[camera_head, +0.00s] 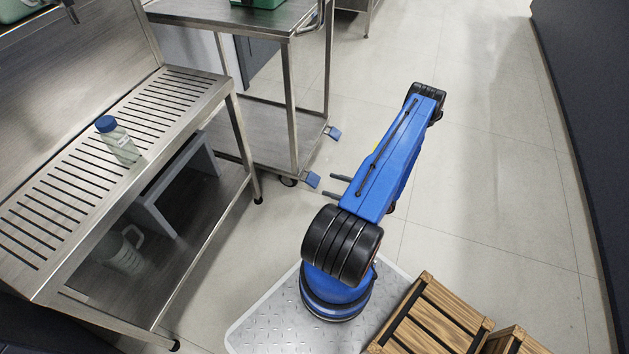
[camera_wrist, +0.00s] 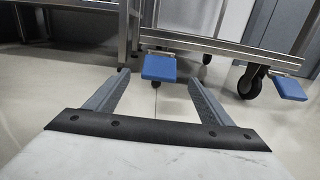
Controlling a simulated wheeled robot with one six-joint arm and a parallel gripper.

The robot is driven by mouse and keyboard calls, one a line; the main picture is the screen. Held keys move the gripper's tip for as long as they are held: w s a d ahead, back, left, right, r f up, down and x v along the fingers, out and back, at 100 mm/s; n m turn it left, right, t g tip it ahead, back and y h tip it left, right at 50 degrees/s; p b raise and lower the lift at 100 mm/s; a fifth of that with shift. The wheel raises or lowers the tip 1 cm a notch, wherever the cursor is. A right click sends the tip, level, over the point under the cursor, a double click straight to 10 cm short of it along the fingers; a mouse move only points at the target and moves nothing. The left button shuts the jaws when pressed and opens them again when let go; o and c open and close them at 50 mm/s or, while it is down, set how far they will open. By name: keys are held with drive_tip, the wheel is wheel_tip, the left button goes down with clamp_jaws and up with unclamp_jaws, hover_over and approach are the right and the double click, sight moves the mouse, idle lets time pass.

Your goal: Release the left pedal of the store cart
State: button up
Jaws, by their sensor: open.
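The store cart (camera_head: 291,112) is a steel trolley at the upper middle of the head view. Two blue pedals stick out from its lower edge. The left pedal (camera_head: 312,179) is the nearer one in the head view; in the wrist view it (camera_wrist: 159,68) shows whole between my fingertips. The other pedal (camera_head: 333,132) also shows at the right of the wrist view (camera_wrist: 290,87). My gripper (camera_head: 330,185) is open and empty, its two grey fingers (camera_wrist: 157,78) pointing at the left pedal with a small gap. I cannot tell how far the pedal is tilted.
A slatted steel bench (camera_head: 105,147) with a bottle (camera_head: 119,142) stands at left, a jug (camera_head: 124,254) on its lower shelf. Cart castors (camera_head: 289,182) sit near the pedals. Wooden crates (camera_head: 433,318) are at lower right. The floor (camera_head: 490,190) right of my arm is clear.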

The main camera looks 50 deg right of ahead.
sight(314, 179)
drive_tip(key=x, duration=0.9)
drive_tip(key=c, duration=1.5)
drive_tip(key=shift+r, duration=0.2)
drive_tip(key=shift+s+r+g+h, duration=0.1)
drive_tip(key=shift+r+g+h, duration=0.3)
drive_tip(key=shift+r+g, duration=0.55)
drive_tip(key=shift+r+g+h, duration=0.35)
drive_tip(key=shift+g+h, duration=0.05)
drive_tip(key=shift+g, duration=0.5)
drive_tip(key=shift+r+g+h, duration=0.3)
drive_tip(key=shift+g+h, duration=0.1)
drive_tip(key=shift+g, duration=0.45)
drive_tip(key=o, duration=1.5)
